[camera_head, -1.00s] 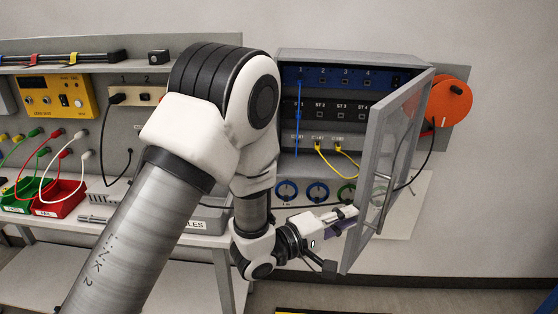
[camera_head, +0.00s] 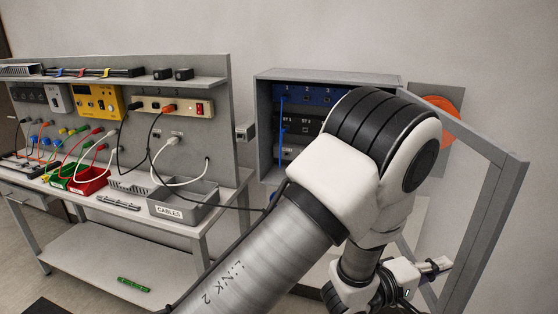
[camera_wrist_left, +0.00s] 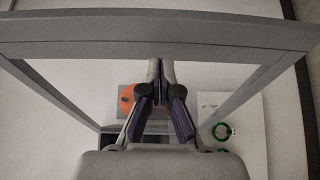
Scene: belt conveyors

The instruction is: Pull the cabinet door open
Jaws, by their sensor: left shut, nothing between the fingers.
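The wall cabinet (camera_head: 264,135) is grey and open at the front, partly hidden behind my left arm in the head view. Its door (camera_head: 487,218), a grey frame with a clear pane, stands wide open and reaches out to the right toward me. My left gripper (camera_head: 438,266) is low at the door's inner side, partly hidden by my arm. In the left wrist view the gripper (camera_wrist_left: 160,68) has its fingertips together with nothing between them, close to the door frame (camera_wrist_left: 230,32). I cannot tell whether they touch it. The door handle is not clearly visible. My right gripper is out of view.
A workbench (camera_head: 232,192) with cables, bins and a panel stands at the left. A grey CABLES bin (camera_head: 160,210) sits on it. An orange reel (camera_head: 447,112) hangs on the wall behind the door; it also shows in the left wrist view (camera_wrist_left: 126,100). The floor between is mostly clear.

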